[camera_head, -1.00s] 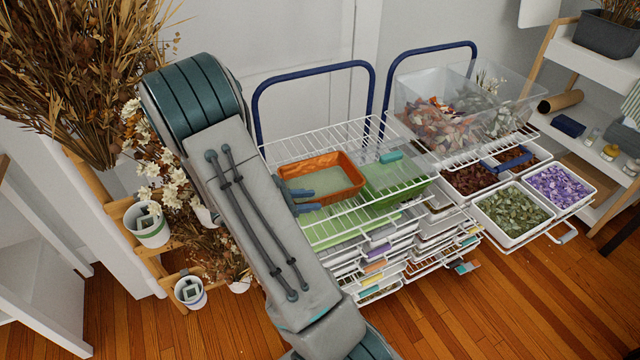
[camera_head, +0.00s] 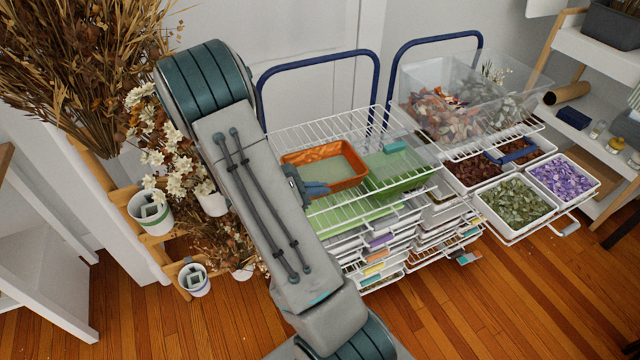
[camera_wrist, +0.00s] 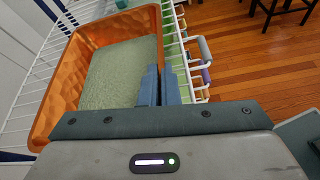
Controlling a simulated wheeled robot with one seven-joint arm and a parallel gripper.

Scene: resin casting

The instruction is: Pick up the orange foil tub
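The orange foil tub (camera_head: 352,180) is an open rectangular tray with a pale green floor. It sits on the white wire shelf at the top of the left rack, apparently level. It fills the left of the wrist view (camera_wrist: 78,72). My gripper (camera_head: 312,188) is at the tub's near wall, partly hidden behind my arm in the head view. In the wrist view its fingers (camera_wrist: 160,86) are close together, one inside the tub and one outside, with the wall pinched between them. Whether the tub's bottom touches the wires is hard to tell.
A green tub (camera_head: 402,172) stands close on the tub's right. Blue hoop handles (camera_head: 318,60) rise behind the racks. A clear bin (camera_head: 440,100) of petals and trays of green (camera_head: 512,208) and purple pieces (camera_head: 562,178) are to the right. Dried flowers (camera_head: 85,60) stand left.

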